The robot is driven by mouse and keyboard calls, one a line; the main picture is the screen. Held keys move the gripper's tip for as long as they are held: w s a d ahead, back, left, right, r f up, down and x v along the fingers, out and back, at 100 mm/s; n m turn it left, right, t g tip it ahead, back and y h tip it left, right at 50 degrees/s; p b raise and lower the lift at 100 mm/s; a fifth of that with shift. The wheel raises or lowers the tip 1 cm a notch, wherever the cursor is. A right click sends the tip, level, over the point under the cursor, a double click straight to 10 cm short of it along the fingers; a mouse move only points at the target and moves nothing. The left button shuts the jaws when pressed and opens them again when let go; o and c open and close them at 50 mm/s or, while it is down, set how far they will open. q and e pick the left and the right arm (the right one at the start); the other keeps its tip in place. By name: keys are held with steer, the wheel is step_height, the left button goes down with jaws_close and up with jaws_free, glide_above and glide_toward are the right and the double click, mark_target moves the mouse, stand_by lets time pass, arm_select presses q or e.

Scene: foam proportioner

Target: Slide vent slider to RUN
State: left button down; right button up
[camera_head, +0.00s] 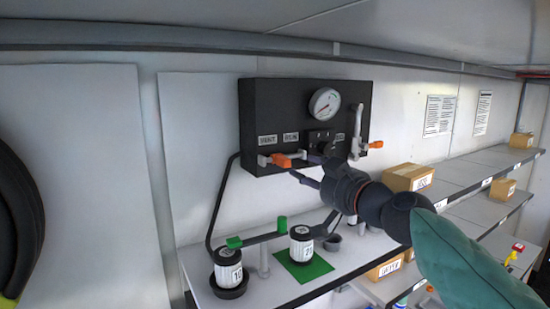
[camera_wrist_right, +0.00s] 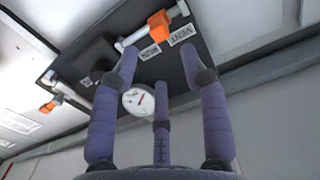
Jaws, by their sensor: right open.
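The vent slider is an orange block (camera_head: 281,160) on a white rail (camera_head: 265,160), low on the left of the black panel (camera_head: 250,100). In the wrist view the orange slider (camera_wrist_right: 158,24) sits near the VENT label (camera_wrist_right: 181,35) and the RUN label (camera_wrist_right: 150,51). It appears roughly between them; its exact stop is hard to tell. My right gripper (camera_head: 303,165) is open and empty, its fingers just right of the slider in the head view. In the wrist view the spread fingers (camera_wrist_right: 160,66) point at the labels, with no contact visible. My left gripper is not in view.
A gauge (camera_head: 325,104) and a white lever with an orange handle (camera_head: 374,145) are on the panel's right. Below, a shelf holds white canisters (camera_head: 229,268) (camera_head: 301,244) and a green-ended bar (camera_head: 257,238). Boxes (camera_head: 408,177) stand at right.

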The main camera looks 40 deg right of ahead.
mark_target(288, 162)
steer(key=w, duration=0.2)
steer(key=w+p, duration=0.1)
steer(key=w, duration=0.2)
steer(key=w+p, duration=0.1)
steer(key=w, duration=0.2)
steer(key=shift+d, duration=0.4)
steer(key=shift+w+r+p, duration=0.1)
steer(key=shift+w+p, duration=0.35)
steer(key=shift+w, duration=0.05)
steer(key=shift+w+d, duration=0.15)
steer(key=shift+w, duration=0.45)
steer(key=shift+s, duration=0.2)
jaws_close()
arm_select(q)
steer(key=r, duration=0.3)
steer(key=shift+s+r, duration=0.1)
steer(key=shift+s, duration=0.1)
